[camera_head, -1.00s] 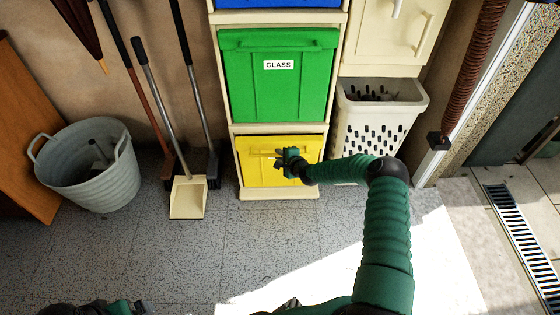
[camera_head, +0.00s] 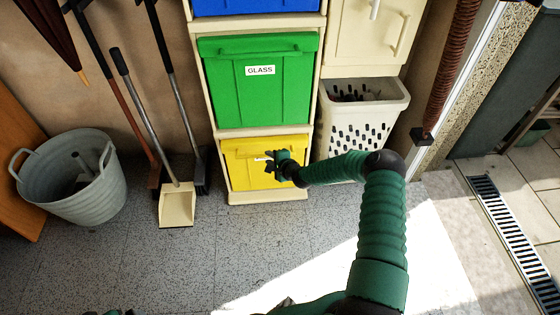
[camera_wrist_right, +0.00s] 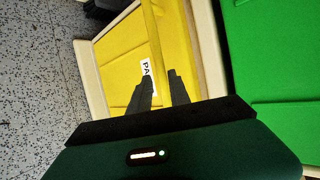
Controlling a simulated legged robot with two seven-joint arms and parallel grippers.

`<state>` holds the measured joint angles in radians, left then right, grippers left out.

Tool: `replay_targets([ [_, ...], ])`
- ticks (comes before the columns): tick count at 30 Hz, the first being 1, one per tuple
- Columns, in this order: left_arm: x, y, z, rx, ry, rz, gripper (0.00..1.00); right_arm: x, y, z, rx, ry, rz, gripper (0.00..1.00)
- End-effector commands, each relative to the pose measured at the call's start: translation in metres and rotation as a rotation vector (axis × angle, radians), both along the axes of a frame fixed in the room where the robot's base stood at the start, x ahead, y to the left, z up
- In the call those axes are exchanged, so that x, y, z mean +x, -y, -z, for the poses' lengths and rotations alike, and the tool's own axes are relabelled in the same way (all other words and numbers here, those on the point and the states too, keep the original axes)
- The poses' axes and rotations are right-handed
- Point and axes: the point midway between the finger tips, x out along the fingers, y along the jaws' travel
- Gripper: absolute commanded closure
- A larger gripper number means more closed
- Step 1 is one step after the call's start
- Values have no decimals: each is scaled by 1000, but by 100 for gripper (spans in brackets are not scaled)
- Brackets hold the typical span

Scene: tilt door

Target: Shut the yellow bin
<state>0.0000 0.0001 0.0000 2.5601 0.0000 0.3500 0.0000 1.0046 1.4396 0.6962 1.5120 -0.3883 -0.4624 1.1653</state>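The yellow bin (camera_head: 240,176) sits in the lowest slot of the cream cabinet, below the green bin. Its front carries a white label, partly hidden, and a raised lip along the top. I cannot tell exactly how far its front tilts out. My right gripper (camera_head: 269,166) is in front of the bin's upper right part. Only a green sliver, perhaps of my left arm, shows at the bottom edge.
The green bin (camera_head: 285,100) marked GLASS is above, a blue bin (camera_head: 258,5) higher. A perforated cream basket (camera_head: 390,108) stands to the right. A dustpan (camera_head: 177,205), brooms and a grey bucket (camera_head: 85,190) are left. The floor in front is clear.

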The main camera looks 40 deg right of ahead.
Motion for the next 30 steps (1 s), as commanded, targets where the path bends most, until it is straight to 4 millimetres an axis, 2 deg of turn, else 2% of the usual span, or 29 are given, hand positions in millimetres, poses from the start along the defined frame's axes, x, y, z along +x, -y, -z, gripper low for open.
replay_targets([
  [1,0,0,-17,0,0,0,0,-14,0,-17,0,-1,2,77],
  [3,0,0,-27,0,1,0,0,-32,-2,-27,2,-2,1,77],
  [9,0,0,-50,0,0,0,0,-82,-6,-52,1,-2,1,77],
  [13,0,0,-57,0,0,0,0,-103,-8,-61,1,-3,2,77],
  [18,0,0,-59,0,0,0,0,-113,-10,-64,0,-1,1,77],
  [30,0,0,-59,0,0,0,0,-113,-10,-64,-2,-2,-1,77],
])
